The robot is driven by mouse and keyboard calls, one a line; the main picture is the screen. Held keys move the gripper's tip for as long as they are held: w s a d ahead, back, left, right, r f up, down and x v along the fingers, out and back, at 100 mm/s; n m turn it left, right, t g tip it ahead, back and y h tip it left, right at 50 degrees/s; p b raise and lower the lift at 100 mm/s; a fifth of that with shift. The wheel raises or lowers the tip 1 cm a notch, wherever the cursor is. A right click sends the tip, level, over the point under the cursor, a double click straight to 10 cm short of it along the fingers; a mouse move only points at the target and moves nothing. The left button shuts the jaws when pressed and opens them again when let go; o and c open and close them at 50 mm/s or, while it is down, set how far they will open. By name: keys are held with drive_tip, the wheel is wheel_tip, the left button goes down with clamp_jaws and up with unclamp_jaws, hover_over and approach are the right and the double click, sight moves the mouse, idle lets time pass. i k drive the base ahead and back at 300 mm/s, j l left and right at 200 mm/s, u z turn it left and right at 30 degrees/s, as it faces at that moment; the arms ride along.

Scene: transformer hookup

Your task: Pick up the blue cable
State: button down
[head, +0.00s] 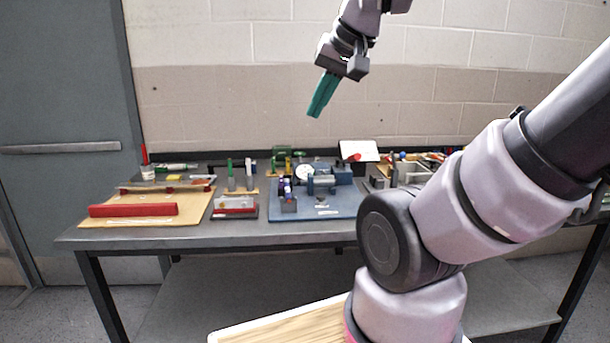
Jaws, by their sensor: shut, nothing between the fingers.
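My gripper (315,110), with teal fingers, hangs high above the workbench, in front of the wall. Its fingers are together and hold nothing. It is well apart from everything on the bench. I cannot make out a blue cable for certain. A blue board (338,208) lies in the middle of the bench with a blue fixture (330,182) on it. A small holder (288,205) with purple-blue pieces stands at the board's left. These are too small to identify.
The grey workbench (130,234) carries a tan board with a red bar (133,210) at the left. Beside it is a small red and grey block (235,207). A white sheet (359,151) stands at the back. My arm hides the bench's right part.

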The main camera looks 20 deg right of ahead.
sight(288, 200)
drive_tip(key=z, duration=1.9)
drive_tip(key=u, duration=1.5)
drive_tip(key=i+l+u, duration=0.45)
drive_tip(key=i+l, duration=0.15)
drive_tip(key=l, duration=0.1)
